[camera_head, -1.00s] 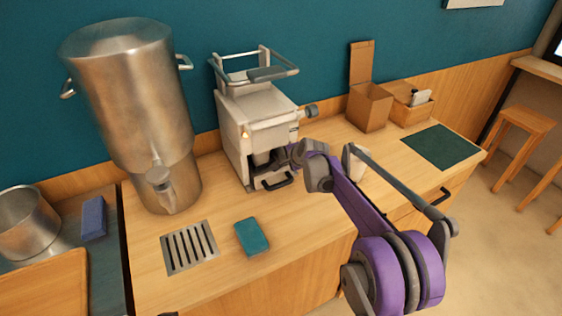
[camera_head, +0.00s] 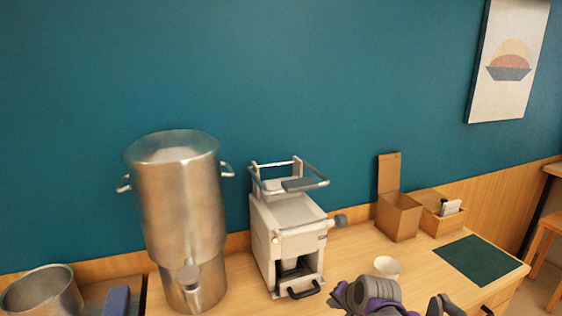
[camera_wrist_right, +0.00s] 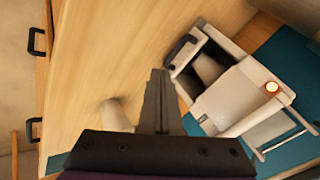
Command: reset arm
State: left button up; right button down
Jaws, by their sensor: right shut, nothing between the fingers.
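My right gripper (camera_wrist_right: 158,95) is shut and empty, its narrow fingers together in the right wrist view. In the head view, part of my purple and grey right arm shows at the bottom edge, right of the white machine (camera_head: 290,235), and the fingers are hard to make out. The machine stands on the wooden counter with its black front handle and dark front opening showing; it also appears in the wrist view (camera_wrist_right: 235,100), right of the fingers and apart from them. My left gripper is not in view.
A white cup (camera_head: 387,267) stands on the counter behind my right arm. A large steel dispenser (camera_head: 185,205) is left of the machine. Cardboard boxes (camera_head: 400,217) and a dark green mat (camera_head: 478,260) are at the right. A steel pot (camera_head: 42,292) is at far left.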

jog(key=s+d+f+n, duration=0.1)
jog(key=s+f+n, duration=0.1)
jog(key=s, duration=0.7)
jog(key=s+d+f+n+g+h, duration=0.1)
jog(key=s+f+n, duration=0.2)
jog(key=s, duration=0.7)
jog(key=s+d+f+n+g+h, duration=0.1)
jog(key=s+d+f+n, duration=0.1)
jog(key=s, duration=0.7)
jog(key=shift+s+f+n, duration=0.3)
jog(key=shift+f+n, duration=0.3)
jog(key=shift+f, duration=0.3)
jog(key=shift+w+a, duration=0.1)
